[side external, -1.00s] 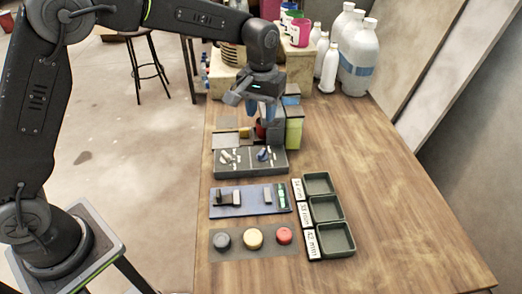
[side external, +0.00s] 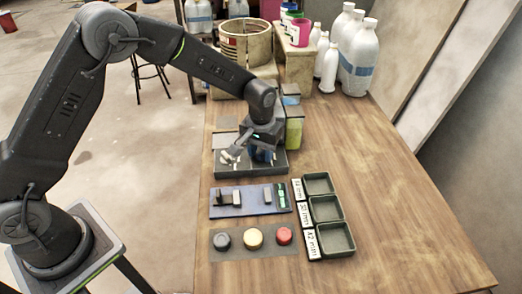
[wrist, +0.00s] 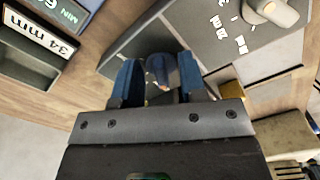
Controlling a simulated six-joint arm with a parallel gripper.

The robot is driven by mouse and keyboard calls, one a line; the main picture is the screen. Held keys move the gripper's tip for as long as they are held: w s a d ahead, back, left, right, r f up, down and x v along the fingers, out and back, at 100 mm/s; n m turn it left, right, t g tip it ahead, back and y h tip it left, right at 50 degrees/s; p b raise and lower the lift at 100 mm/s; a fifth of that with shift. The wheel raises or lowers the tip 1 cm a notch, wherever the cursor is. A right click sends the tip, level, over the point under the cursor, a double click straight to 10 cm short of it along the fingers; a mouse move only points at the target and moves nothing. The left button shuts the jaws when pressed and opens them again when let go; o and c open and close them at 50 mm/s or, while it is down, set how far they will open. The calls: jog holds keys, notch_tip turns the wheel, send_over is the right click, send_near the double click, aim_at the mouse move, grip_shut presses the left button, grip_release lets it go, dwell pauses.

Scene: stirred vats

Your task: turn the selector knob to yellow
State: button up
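The grey panel (side external: 222,170) carries two knobs. A pale beige knob with a pointer shows in the wrist view (wrist: 272,12), with small white label marks around it. A dark blue-grey knob (wrist: 161,68) sits between the blue fingers of my gripper (wrist: 160,82). My gripper is low over the right part of the panel in the side view (side external: 262,154). The fingers are apart, one on each side of the dark knob; whether they touch it is unclear.
In front of the panel lie a blue plate (side external: 250,203) with small blocks and a strip with grey, yellow and red buttons (side external: 253,238). Green trays (side external: 326,209) with millimetre labels stand to the right. A green-yellow container (side external: 294,130) stands close behind. The table's right side is clear.

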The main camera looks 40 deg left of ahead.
aim_at(260, 152)
grip_shut()
jog(key=shift+m, duration=0.4)
jog(key=shift+a+m, duration=0.2)
jog(key=shift+m, duration=2.2)
grip_release()
notch_tip(260, 152, up, 14)
